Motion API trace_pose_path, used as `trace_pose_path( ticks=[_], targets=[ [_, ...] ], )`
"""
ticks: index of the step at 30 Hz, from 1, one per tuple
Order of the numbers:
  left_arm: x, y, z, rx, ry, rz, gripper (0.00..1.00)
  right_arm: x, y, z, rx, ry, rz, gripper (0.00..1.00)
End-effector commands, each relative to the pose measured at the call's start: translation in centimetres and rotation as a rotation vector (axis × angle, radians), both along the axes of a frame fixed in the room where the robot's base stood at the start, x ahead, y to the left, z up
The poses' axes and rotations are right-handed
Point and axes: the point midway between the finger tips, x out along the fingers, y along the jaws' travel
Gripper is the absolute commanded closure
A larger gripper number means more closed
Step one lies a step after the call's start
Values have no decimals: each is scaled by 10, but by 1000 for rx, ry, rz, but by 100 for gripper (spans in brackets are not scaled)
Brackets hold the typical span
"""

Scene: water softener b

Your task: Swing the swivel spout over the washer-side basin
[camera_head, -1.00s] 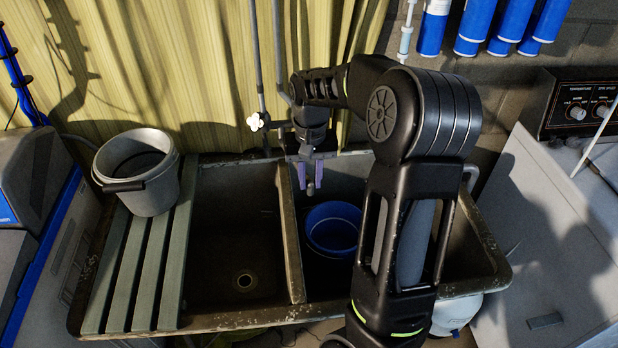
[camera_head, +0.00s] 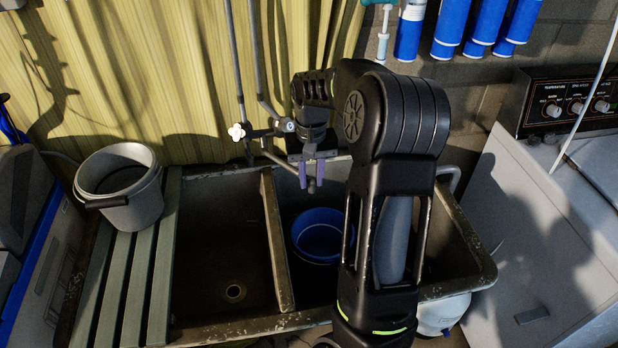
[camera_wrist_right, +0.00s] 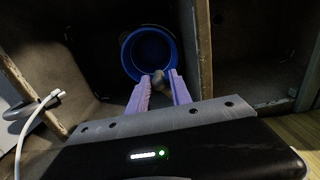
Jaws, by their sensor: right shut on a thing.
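The swivel spout (camera_head: 281,162) is a thin grey pipe running from the wall tap (camera_head: 283,126) toward the right. Its tip shows between my right gripper's purple fingers (camera_head: 311,172), which are shut on it. In the right wrist view the spout tip (camera_wrist_right: 158,77) shows between the fingertips (camera_wrist_right: 160,84). The spout end is right of the divider (camera_head: 276,235), above the back of the right, washer-side basin (camera_head: 289,196). My right arm hides much of that basin. My left gripper is not in view.
A blue bucket (camera_head: 301,250) stands in the right basin. The left basin (camera_head: 222,250) is empty. A grey bucket (camera_head: 142,214) stands on the slatted drainboard (camera_head: 131,285). A white washer (camera_head: 535,220) is at the right. Blue cylinders (camera_head: 448,35) hang on the wall.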

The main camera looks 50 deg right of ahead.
Motion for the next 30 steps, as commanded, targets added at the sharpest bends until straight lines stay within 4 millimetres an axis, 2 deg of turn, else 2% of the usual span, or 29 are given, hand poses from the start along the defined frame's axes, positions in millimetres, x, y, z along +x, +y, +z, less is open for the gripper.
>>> trace_pose_path(
  ticks=[8,24,30],
  targets=[
    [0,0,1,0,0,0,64,3,-3,2,-3,-9,0,97],
    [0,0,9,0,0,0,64,9,-37,2,-3,-11,1,95],
    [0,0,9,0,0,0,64,10,-41,3,-5,-14,1,95]
  ],
)
